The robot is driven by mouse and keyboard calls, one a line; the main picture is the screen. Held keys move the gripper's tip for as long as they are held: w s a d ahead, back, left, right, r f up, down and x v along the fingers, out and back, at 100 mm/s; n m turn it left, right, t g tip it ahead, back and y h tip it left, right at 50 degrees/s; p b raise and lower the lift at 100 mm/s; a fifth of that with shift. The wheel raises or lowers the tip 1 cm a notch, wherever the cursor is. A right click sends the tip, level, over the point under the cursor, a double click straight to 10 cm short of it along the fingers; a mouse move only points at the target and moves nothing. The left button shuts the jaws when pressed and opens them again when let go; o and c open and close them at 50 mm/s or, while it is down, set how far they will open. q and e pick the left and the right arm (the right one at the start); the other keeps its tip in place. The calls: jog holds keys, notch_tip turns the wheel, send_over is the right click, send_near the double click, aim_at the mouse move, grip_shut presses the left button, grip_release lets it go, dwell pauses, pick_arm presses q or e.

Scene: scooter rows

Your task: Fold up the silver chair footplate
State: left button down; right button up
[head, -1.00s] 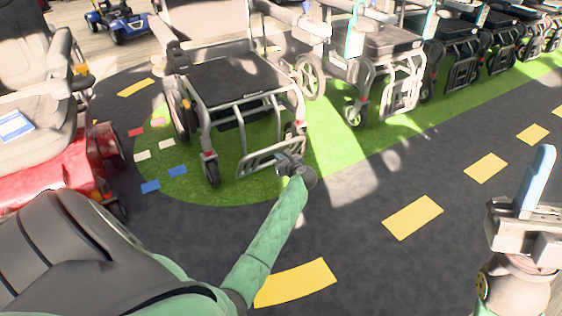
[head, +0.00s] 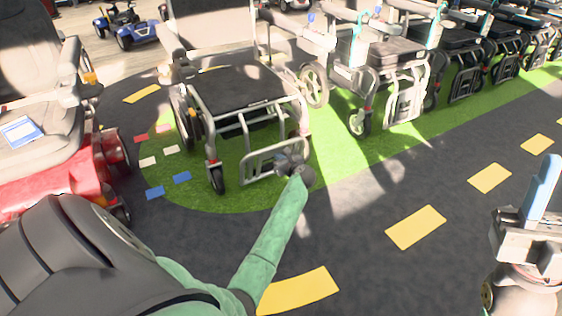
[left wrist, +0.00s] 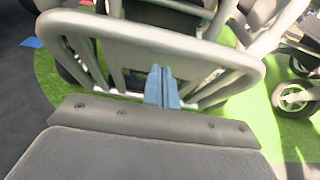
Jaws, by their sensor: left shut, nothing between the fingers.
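The silver chair (head: 245,95) stands on the green patch with a black seat and silver tube frame. Its footplate (head: 260,160) is a silver loop with bars, low at the chair's front. My left gripper (head: 283,167) is at the footplate's right part in the head view. In the left wrist view, the footplate (left wrist: 150,38) spans the frame's upper half, tilted. The left gripper's blue fingers (left wrist: 163,86) are shut and empty, overlapping its bars; contact is not clear. My right gripper (head: 541,192) is at the right edge, away from the chair; its finger gap is not clear.
A red scooter (head: 60,170) with a grey seat stands close on the left. More folding wheelchairs (head: 405,90) line the right back. A blue scooter (head: 125,28) is far back left. The dark floor with yellow dashes (head: 415,228) is clear at front right.

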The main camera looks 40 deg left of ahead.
pick_arm(q)
jog(key=shift+a, duration=0.15)
jog(key=shift+w+a+r+p, duration=0.1)
jog(key=shift+w+a+r, duration=0.15)
jog(key=shift+a, duration=0.3)
jog(key=shift+w+a+r+p, duration=0.1)
jog(key=shift+w+a+r, duration=0.15)
jog(key=shift+a, duration=0.25)
jog(key=shift+w+a+r+p, duration=0.1)
jog(key=shift+w+a+r, duration=0.15)
jog(key=shift+a, duration=0.4)
jog(key=shift+r+p+v, duration=0.1)
jog(key=shift+p+v, duration=0.55)
jog(key=shift+v, duration=0.65)
jog(key=shift+r+p+v, duration=0.15)
jog(key=shift+p+v, duration=0.5)
jog(key=shift+v, duration=0.6)
jog(key=p, duration=0.2)
send_near(276, 150)
jog(key=shift+w+a+r, duration=0.1)
jog(key=shift+w+a, duration=0.2)
jog(key=shift+a, duration=0.1)
